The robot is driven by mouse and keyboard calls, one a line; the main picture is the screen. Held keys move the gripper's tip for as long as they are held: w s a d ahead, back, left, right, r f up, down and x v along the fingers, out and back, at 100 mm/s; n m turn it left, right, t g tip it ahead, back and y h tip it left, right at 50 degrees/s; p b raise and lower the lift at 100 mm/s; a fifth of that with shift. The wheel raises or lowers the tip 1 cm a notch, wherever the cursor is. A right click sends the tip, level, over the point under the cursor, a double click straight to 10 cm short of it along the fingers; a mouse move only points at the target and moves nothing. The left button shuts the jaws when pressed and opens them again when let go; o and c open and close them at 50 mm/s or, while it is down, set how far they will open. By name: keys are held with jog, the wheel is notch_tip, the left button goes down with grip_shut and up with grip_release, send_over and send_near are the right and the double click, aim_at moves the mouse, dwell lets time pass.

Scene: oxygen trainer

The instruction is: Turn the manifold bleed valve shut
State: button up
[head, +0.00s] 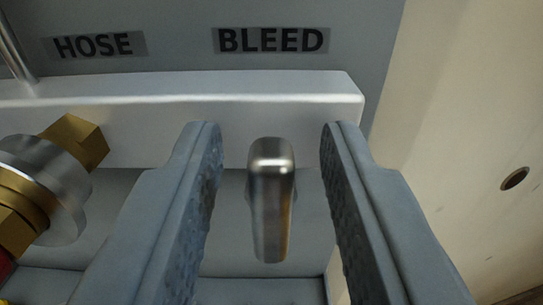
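The bleed valve handle (271,205) is a small silvery metal lever below the BLEED label (271,40). It points toward the camera and hangs in front of the pale manifold block (200,112). My gripper (271,135) is open, with one grey finger on each side of the handle. Clear gaps show between both fingers and the handle, so neither touches it. The valve stem behind the handle is hidden.
A brass and silver hose fitting (48,185) sticks out at the left, below the HOSE label (93,45), close to my left finger. A metal rod (14,55) rises at the upper left. A pale wall with a hole (514,179) stands at the right.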

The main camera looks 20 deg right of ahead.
grip_shut()
